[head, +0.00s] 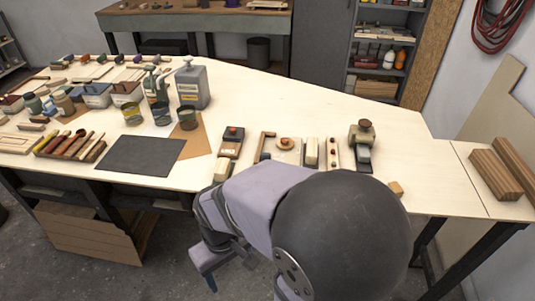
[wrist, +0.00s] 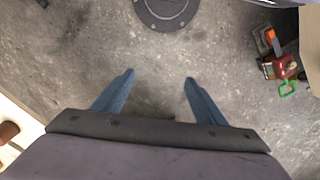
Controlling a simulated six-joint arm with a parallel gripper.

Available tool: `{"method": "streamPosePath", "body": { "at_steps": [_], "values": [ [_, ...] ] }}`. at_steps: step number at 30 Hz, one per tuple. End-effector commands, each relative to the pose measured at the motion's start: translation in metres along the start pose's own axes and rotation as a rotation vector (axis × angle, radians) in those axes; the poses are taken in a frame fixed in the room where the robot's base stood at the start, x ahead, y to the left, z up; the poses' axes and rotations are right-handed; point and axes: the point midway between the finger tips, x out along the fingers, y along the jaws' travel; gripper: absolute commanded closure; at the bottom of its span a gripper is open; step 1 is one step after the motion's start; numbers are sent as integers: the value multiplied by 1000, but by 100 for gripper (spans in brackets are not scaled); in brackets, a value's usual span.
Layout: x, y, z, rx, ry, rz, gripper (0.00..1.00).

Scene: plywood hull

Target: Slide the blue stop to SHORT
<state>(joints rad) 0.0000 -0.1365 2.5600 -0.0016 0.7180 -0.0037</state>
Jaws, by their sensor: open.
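My gripper (wrist: 159,78) is open and empty in the wrist view, its two blue fingers apart above the bare concrete floor. In the head view my gripper (head: 211,283) hangs low in front of the table, pointing down, below the table top. I cannot clearly make out the blue stop or any SHORT marking. Several small fixtures stand in a row on the table behind my arm, among them a wooden angled piece (head: 265,141) and a light block with a round knob (head: 285,145). My arm hides the front of this row.
The plywood table (head: 310,101) is clear behind the row. A dark mat (head: 140,154), tins and a grey canister (head: 192,86) stand to the left. Wooden blocks (head: 493,174) lie at the right end. The wrist view shows a red tool (wrist: 284,66) at the right.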

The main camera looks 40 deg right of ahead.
Motion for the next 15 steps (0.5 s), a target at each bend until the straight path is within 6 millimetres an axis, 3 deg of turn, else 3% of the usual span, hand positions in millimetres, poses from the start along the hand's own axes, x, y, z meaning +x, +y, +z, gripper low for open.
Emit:
{"method": "streamPosePath", "body": {
  "at_steps": [10,11,15],
  "values": [
    [0,0,0,0,0,0,35],
    [0,0,0,0,0,0,37],
    [-3,1,-4,25,0,-3,70]
  ]
}}
